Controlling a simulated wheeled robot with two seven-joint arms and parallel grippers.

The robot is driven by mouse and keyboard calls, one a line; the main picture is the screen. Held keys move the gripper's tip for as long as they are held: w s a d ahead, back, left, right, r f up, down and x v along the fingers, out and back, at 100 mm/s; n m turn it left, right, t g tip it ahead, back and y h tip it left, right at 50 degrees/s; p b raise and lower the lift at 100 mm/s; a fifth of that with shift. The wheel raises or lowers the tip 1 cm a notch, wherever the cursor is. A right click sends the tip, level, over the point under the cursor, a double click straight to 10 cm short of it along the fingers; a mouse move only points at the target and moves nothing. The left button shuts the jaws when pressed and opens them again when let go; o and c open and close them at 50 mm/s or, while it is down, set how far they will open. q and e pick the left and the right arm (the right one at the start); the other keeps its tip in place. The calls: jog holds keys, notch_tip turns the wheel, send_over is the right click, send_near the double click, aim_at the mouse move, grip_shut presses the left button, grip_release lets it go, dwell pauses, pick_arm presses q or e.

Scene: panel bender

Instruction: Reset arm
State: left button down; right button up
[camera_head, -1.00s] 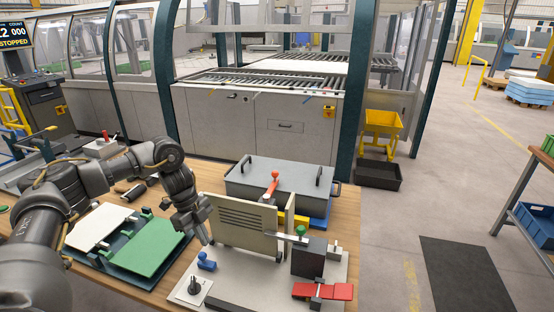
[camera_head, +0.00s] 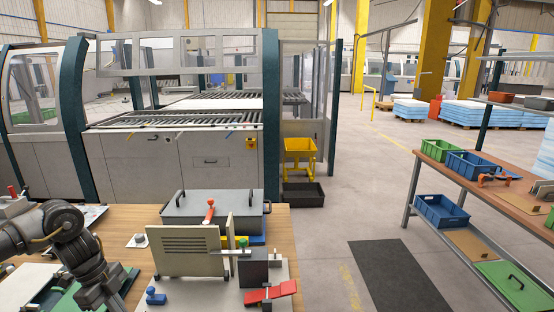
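My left arm comes in from the left and bends down at the wrist. My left gripper (camera_head: 112,299) is at the bottom edge, left of the fixture; its fingertips are small and partly cut off, so its opening is unclear. I see nothing held in it. The beige slotted panel (camera_head: 185,251) stands upright in the fixture on the grey plate (camera_head: 206,298). A red-knobbed clamp (camera_head: 209,212), a green-knobbed clamp (camera_head: 242,243) and a red block (camera_head: 270,292) are around it. A blue knob (camera_head: 155,296) is right of the gripper. My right gripper is out of view.
A grey lidded box (camera_head: 185,208) stands behind the panel on the wooden table (camera_head: 135,222). A green tray (camera_head: 60,294) lies partly under my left arm. The panel bender (camera_head: 140,160) is behind.

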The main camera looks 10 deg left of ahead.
pick_arm(q)
jog(key=w+d+f+m+t+h, duration=0.15)
jog(key=d+f, duration=0.35)
jog(key=d, duration=0.6)
jog(key=d+f+m+t+h, duration=0.15)
jog(key=d+f, duration=0.35)
jog(key=d, duration=0.7)
jog(key=s+d+n+t, duration=0.4)
jog(key=d+n+t, duration=0.1)
jog(key=d, duration=0.7)
jog(key=s+a+f+n+g+y, duration=0.25)
jog(key=s+a+n, duration=0.45)
jog(key=s, duration=0.4)
jog(key=s+a+f+n+g+y, duration=0.2)
jog(key=s+a+n+y, duration=0.2)
jog(key=s+a+n, duration=0.5)
jog(key=s+d+f+m+g+b, duration=0.1)
jog(key=s+f, duration=0.1)
jog(key=f, duration=1.3)
jog(key=s+d+f+m+b, duration=0.1)
jog(key=s+f, duration=0.1)
jog(key=f, duration=1.4)
jog(key=s+a+f+g+b, duration=0.1)
jog(key=s+a+f, duration=0.1)
jog(key=s+f, duration=1.2)
jog(key=shift+s+a+f, duration=0.2)
jog(key=shift+s, duration=0.5)
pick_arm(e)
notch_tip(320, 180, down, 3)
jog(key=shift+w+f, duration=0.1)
